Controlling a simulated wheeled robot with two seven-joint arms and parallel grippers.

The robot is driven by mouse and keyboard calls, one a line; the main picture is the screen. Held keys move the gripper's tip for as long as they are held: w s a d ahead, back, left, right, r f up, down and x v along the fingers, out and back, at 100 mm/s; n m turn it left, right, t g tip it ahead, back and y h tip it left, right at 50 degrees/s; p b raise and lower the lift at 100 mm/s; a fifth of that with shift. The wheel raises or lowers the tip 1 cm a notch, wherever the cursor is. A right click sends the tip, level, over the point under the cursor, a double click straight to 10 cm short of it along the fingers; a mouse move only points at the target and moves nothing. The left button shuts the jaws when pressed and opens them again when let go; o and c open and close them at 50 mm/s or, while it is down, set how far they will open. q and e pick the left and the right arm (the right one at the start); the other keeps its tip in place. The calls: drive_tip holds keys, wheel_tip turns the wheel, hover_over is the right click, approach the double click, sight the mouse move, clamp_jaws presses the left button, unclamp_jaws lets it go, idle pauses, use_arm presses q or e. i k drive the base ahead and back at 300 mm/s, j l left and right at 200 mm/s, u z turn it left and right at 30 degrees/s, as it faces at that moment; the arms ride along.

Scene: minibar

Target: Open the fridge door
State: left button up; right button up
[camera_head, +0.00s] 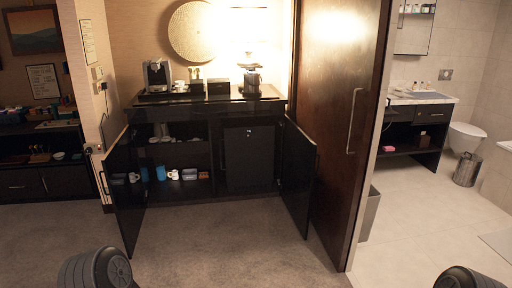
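The fridge (250,158) is a dark box in the right compartment of the black minibar cabinet (212,113). Its front looks closed, with a small light mark near the top. The cabinet's left door (124,195) and right door (298,175) both stand swung open towards me, so the fridge front shows between the shelves and the right door. Only rounded dark parts of my own arms show at the bottom left and bottom right edges. Neither gripper is in view, and nothing of mine touches the fridge.
Cups and boxes stand on the left shelves; a coffee machine (157,76) and a lamp stand on top. A large brown wooden door (333,120) is right of the cabinet, before a bathroom. A dark desk (40,160) is at left. The carpet (225,245) ahead is clear.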

sight(249, 150)
drive_tip(key=i+j+u, duration=0.1)
drive_tip(key=i+u, duration=0.35)
drive_tip(key=i, duration=1.5)
drive_tip(key=i+j+z, duration=0.1)
drive_tip(key=i+z, duration=0.2)
drive_tip(key=i, duration=0.25)
drive_tip(key=i+j+z, duration=0.3)
drive_tip(key=i, duration=0.25)
drive_tip(key=i+j+z, duration=0.3)
drive_tip(key=i, duration=0.25)
drive_tip(key=i+j+z, duration=0.3)
drive_tip(key=i+j, duration=0.1)
drive_tip(key=i, duration=0.1)
